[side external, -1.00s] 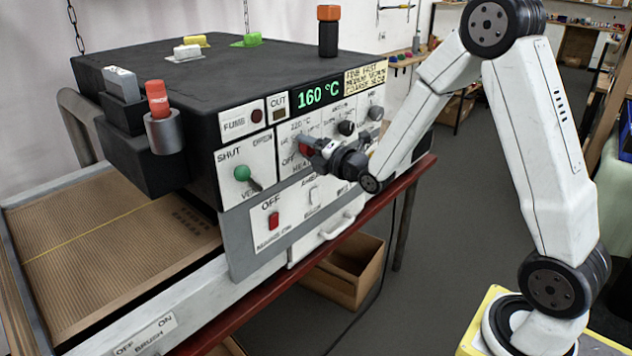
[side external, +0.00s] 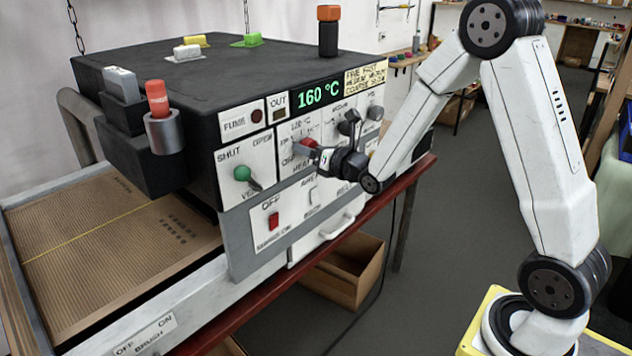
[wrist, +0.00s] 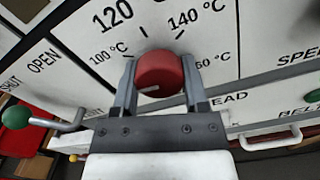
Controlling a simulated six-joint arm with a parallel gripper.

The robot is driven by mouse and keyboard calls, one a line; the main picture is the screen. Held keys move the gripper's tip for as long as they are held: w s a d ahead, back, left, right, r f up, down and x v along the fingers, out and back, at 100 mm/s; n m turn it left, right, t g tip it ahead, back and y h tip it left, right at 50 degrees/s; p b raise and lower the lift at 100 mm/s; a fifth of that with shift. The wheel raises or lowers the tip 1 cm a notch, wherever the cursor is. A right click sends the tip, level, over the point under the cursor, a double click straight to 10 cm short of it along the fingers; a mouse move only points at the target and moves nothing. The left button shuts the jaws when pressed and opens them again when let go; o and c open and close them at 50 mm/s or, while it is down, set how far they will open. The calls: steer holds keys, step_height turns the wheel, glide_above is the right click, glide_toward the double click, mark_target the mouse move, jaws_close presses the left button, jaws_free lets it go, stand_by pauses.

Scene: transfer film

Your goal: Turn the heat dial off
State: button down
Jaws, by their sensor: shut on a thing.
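The red heat dial (side external: 311,143) is on the front panel of the black and grey machine. It fills the middle of the wrist view (wrist: 158,70). My gripper (wrist: 160,82) is shut on the dial, one finger on each side; in the side view my gripper (side external: 312,153) reaches it from the right. A short white mark on the dial shows near its lower edge in the wrist view. Labels 100, 120, 140 and 160 °C surround the dial; my gripper covers the area below it.
A green-knobbed vent lever (side external: 245,176) is left of the dial. A red switch (side external: 273,220) and white handle (side external: 338,226) are below. A grey knob (side external: 375,112) is at the right. The ribbed brown belt (side external: 110,225) lies at left.

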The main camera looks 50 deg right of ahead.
steer(key=shift+n, duration=1)
steer(key=shift+c, duration=0.5)
jaws_free()
steer(key=shift+s, duration=0.2)
steer(key=s, duration=0.7)
steer(key=shift+s, duration=0.25)
